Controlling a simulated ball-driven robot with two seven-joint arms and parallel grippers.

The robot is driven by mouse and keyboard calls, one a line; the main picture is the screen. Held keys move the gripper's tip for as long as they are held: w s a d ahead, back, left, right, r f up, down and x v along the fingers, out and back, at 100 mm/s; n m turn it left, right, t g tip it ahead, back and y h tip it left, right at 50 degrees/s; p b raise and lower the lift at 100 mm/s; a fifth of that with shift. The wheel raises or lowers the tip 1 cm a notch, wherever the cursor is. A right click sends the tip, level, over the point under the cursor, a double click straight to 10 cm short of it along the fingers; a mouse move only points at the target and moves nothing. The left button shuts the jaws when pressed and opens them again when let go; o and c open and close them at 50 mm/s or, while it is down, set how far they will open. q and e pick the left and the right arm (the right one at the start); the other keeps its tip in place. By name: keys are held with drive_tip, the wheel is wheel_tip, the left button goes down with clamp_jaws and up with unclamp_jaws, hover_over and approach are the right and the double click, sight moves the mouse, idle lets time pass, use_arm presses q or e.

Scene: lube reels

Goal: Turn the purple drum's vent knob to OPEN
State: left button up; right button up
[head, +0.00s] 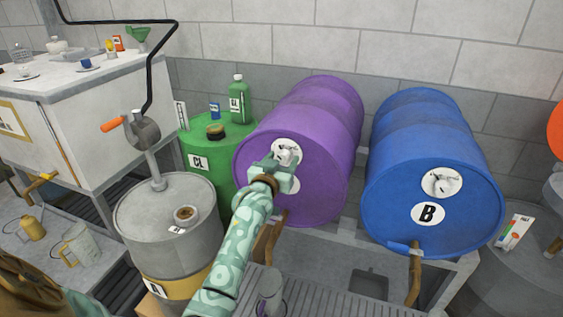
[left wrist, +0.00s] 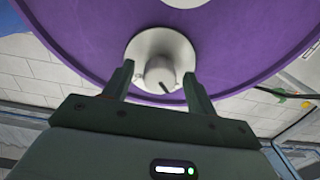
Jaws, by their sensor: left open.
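The purple drum (head: 312,150) lies on its side on a rack, its round end facing me. Its vent knob (head: 287,152) is a pale knob on a white round plate near the top of that end. In the left wrist view the knob (left wrist: 161,75) has a dark pointer line, and the white plate (left wrist: 146,46) shows behind it. I cannot read any lettering on the plate. My left gripper (left wrist: 160,82) is open, with one finger on each side of the knob; contact is not clear. In the head view my left gripper (head: 282,168) partly covers the plate and a label below it.
A blue drum (head: 425,160) marked B lies to the right, with its own white dial (head: 441,182). A wooden tap handle hangs below the purple drum.

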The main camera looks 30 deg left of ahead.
use_arm(q)
drive_tip(key=c, duration=1)
drive_tip(key=shift+r+m+p, duration=0.15)
drive_tip(key=shift+m+p, duration=1.1)
drive_tip(key=shift+m, duration=0.35)
drive_tip(key=m+p, duration=0.1)
drive_tip(key=m, duration=0.2)
drive_tip(key=shift+m, duration=0.4)
drive_tip(key=m+p, duration=0.1)
drive_tip(key=m, duration=0.1)
drive_tip(key=shift+m, duration=0.3)
drive_tip(key=m, duration=0.2)
drive_tip(key=shift+f+m, duration=0.2)
drive_tip(key=shift+m, duration=0.2)
drive_tip(key=m, duration=0.5)
drive_tip(key=shift+m, duration=0.3)
